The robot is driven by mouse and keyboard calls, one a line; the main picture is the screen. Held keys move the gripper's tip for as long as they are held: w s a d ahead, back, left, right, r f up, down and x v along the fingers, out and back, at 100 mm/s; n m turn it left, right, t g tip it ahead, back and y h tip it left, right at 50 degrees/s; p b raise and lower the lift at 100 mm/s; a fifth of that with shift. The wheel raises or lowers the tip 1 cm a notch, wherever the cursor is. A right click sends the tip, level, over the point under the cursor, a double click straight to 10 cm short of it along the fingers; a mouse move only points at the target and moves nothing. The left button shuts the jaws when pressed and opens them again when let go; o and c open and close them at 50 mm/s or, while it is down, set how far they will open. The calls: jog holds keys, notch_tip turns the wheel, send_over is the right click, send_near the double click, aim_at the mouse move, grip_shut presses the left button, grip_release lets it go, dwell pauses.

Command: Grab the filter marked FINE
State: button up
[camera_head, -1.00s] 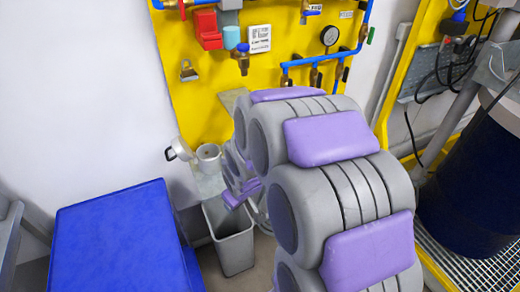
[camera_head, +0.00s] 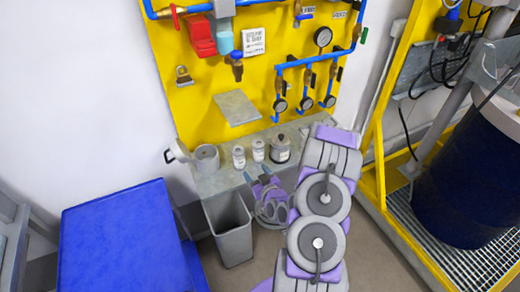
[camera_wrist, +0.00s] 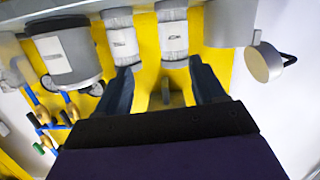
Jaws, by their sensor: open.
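Two small grey cylinders with white labels, likely the filters, stand side by side on a grey shelf. The left one (camera_head: 238,157) and the right one (camera_head: 258,150) both have labels too small to read, so I cannot tell which is marked FINE. In the wrist view, which is upside down, the cylinders appear as one (camera_wrist: 122,42) and the other (camera_wrist: 172,38), labels still unreadable. My gripper (camera_head: 262,178) is in front of and below them, open and empty. In the wrist view its two dark fingers (camera_wrist: 160,75) are spread, tips near the cylinders' ends.
The shelf (camera_head: 222,182) also holds a larger labelled grey canister (camera_head: 280,150) and a grey cup (camera_head: 206,158). A yellow panel (camera_head: 200,105) with blue pipes and gauges stands behind. A grey bin (camera_head: 232,228) and blue box (camera_head: 120,240) are at left; a dark blue drum (camera_head: 465,180) is right.

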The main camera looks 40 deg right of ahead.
jog(key=s+d+r+m+h, duration=0.1)
jog(key=s+d+m+h, duration=0.1)
jog(key=s+m+h, duration=0.15)
jog(key=t+b, duration=0.1)
jog(key=b, duration=0.5)
send_near(258, 141)
jog(key=shift+n, duration=0.25)
jog(key=x, duration=0.2)
jog(key=f+x, duration=0.1)
jog(key=x, duration=0.2)
jog(key=shift+f+b, duration=0.1)
jog(key=shift+b, duration=0.3)
jog(key=shift+w+d, duration=0.2)
jog(key=shift+w, duration=0.45)
jog(key=shift+r+b+x, duration=0.2)
jog(key=shift+b+x, duration=0.2)
jog(key=shift+x, duration=0.6)
jog(key=shift+r+b+x, duration=0.25)
jog(key=shift+b+x, duration=0.15)
jog(key=shift+x, duration=0.6)
jog(key=c, duration=1)
jog(key=shift+c, duration=0.2)
